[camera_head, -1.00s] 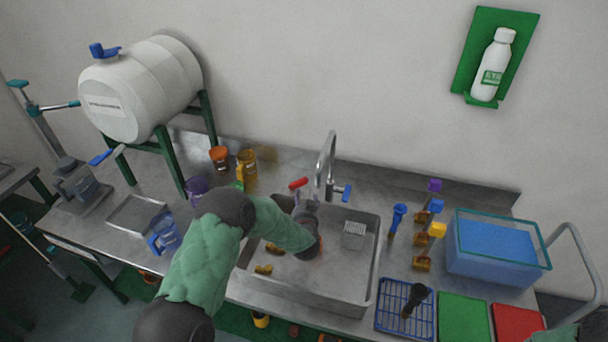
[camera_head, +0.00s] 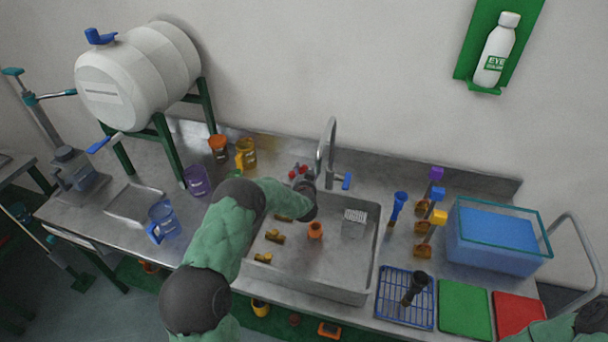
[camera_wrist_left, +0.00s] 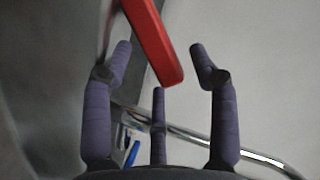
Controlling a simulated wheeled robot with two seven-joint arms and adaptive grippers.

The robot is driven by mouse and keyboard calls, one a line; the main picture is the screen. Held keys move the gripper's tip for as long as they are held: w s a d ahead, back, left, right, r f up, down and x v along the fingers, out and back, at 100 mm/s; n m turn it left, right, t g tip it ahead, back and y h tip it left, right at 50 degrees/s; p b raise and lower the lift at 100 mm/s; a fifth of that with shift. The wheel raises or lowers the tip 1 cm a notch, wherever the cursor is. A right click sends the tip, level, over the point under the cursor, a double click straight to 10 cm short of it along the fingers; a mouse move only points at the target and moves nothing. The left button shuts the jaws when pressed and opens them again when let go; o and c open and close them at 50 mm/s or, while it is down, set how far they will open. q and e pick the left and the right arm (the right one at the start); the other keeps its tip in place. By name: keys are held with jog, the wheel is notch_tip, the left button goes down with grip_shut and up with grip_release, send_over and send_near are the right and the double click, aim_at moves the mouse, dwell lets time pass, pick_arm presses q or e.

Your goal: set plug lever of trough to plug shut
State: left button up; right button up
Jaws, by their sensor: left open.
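The trough (camera_head: 340,285) is a grey metal sink set in the bench. A red lever (camera_head: 299,171) stands at its back left edge, beside the tap, and my gripper partly covers it in the head view. In the left wrist view the red lever (camera_wrist_left: 155,42) is large and comes down from the top, its end lying between the spread fingers. My left gripper (camera_head: 301,176) is open around the lever; I see no finger clearly closed on it. The left wrist view shows its purple-grey fingers (camera_wrist_left: 160,80). My right gripper is out of view.
The tap (camera_head: 327,150) with a blue handle (camera_head: 347,181) stands just right of the lever. An orange piece (camera_head: 315,230) and several yellow-brown pieces lie in the trough. A blue jug (camera_head: 165,222) stands left, a blue tank (camera_head: 497,240) right.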

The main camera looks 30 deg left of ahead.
pick_arm(q)
grip_shut()
